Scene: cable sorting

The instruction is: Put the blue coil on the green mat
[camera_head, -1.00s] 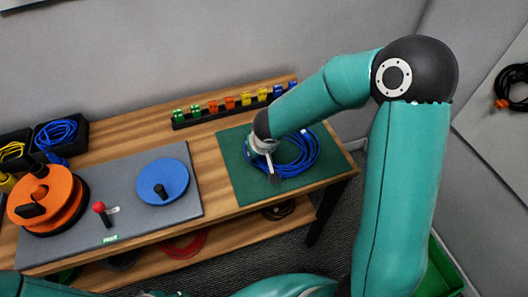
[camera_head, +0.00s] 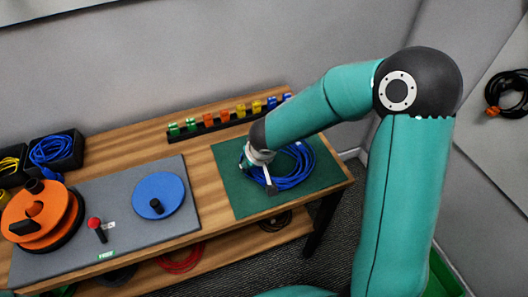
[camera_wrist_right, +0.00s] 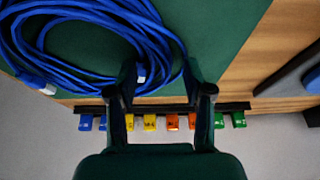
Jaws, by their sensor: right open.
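The blue coil (camera_head: 296,178) lies on the green mat (camera_head: 235,203), on its right half; its loops also fill the upper left of the right wrist view (camera_wrist_right: 75,12). My right gripper (camera_head: 262,178) is low over the mat at the coil's left side. In the right wrist view its two fingers (camera_wrist_right: 160,80) are apart, with a blue strand and a connector end close to the left finger. Nothing is seen clamped between them. My right forearm hides part of the coil's far side. My left gripper is not in view.
A rack of coloured connectors (camera_head: 215,125) runs along the table's back edge. A grey panel (camera_head: 130,230) with a blue disc (camera_head: 158,192) and an orange reel (camera_head: 40,215) is to the left. A black bin (camera_head: 55,150) holds another blue cable.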

